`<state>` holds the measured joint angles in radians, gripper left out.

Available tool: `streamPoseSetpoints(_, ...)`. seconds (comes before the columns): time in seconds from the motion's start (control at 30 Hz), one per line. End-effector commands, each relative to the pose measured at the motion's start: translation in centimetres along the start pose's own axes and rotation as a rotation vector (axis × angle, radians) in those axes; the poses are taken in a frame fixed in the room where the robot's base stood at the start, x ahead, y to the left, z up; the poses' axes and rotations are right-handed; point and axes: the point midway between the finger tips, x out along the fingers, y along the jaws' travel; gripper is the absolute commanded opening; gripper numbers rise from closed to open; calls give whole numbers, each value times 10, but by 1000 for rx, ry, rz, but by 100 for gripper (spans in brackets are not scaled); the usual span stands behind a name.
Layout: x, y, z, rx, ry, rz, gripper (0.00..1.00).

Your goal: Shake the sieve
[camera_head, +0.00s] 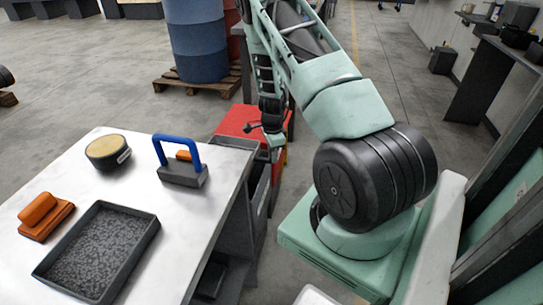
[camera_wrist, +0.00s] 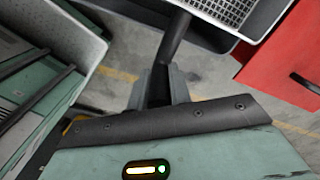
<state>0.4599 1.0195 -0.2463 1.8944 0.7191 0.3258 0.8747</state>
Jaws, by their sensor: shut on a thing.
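In the wrist view my gripper (camera_wrist: 163,85) is shut on the dark handle of the sieve (camera_wrist: 245,12). The handle (camera_wrist: 174,42) runs up from the jaws to the sieve's light rim and grey mesh, which the top edge of the picture cuts off. No material shows on the visible part of the mesh. In the head view my arm hangs down beyond the right side of the table, near a red cabinet (camera_head: 237,119). The jaws and sieve are not clear there.
The white table (camera_head: 125,180) holds a dark tray (camera_head: 155,224) of grey granules, an orange block (camera_head: 40,212), a round tan-topped container (camera_head: 107,151) and a blue-handled block (camera_head: 183,172). The red cabinet is close right of the sieve in the wrist view (camera_wrist: 275,75).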

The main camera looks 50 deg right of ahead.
Motion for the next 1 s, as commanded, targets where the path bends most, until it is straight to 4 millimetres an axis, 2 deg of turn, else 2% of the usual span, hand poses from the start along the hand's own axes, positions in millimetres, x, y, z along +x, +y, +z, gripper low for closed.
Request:
streamPoseSetpoints(0.13,-2,-5,-2,0,5,-13,0)
streamPoseSetpoints(0.17,-2,-5,-3,0,6,-14,28)
streamPoseSetpoints(0.2,-2,-5,-3,0,6,-14,39)
streamPoseSetpoints(0.23,-1,-5,-3,0,5,-13,41)
streamPoseSetpoints(0.5,-2,-3,-2,0,4,-10,41)
streamPoseSetpoints(0.63,-10,-3,-1,0,4,-10,41)
streamPoseSetpoints(0.77,-33,-4,-1,0,4,-12,41)
streamPoseSetpoints(1.0,-90,-4,-1,-2,4,-14,41)
